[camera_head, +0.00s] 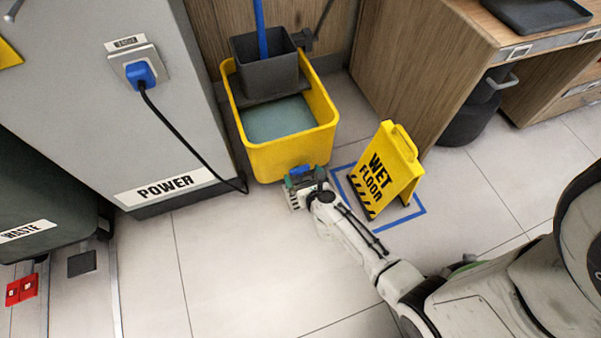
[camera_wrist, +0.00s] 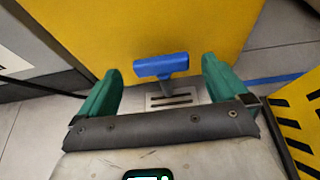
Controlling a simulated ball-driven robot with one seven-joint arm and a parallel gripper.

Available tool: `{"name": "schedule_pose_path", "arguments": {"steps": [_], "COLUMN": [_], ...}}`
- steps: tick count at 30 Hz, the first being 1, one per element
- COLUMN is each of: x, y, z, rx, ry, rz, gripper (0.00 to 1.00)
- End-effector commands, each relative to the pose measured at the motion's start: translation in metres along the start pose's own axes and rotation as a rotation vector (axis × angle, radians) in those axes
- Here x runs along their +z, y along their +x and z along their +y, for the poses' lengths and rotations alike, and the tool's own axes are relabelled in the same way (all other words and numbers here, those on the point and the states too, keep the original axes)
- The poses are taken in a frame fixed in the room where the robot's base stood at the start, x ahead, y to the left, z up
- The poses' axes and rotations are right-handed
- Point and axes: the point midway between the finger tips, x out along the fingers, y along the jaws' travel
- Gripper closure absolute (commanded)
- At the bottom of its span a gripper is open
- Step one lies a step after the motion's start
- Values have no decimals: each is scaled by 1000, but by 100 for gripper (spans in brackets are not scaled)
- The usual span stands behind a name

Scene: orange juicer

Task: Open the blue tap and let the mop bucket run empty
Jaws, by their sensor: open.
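The yellow mop bucket (camera_head: 293,154) stands against the wooden panel, with greyish water (camera_head: 277,120) in it. The blue tap (camera_wrist: 161,66) is a T-shaped handle low on the bucket's front face, and its bar lies nearly level in the wrist view. Under it a slotted grey floor drain (camera_wrist: 171,99) shows. My gripper (camera_wrist: 161,82) is open, with one green finger on each side of the tap and a gap to both. In the head view my gripper (camera_head: 304,174) is at the bucket's front and mostly covers the tap.
A yellow wet floor sign (camera_head: 385,170) stands close to the right of my gripper, inside a blue floor outline (camera_head: 412,216). A power cabinet (camera_head: 164,185) with a hanging black cable (camera_head: 190,145) is at left. The floor in front is clear.

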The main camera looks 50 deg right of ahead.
Motion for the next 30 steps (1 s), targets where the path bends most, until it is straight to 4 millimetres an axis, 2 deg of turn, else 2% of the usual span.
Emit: {"name": "schedule_pose_path", "arguments": {"steps": [1, 6, 17, 30], "x": [-1, -1, 0, 0], "y": [9, 24, 29, 29], "z": [0, 0, 0, 0], "rx": [0, 1, 1, 1], "ry": [0, -1, -2, -2], "rz": [-1, -1, 0, 0], "gripper": [0, 0, 0, 40]}}
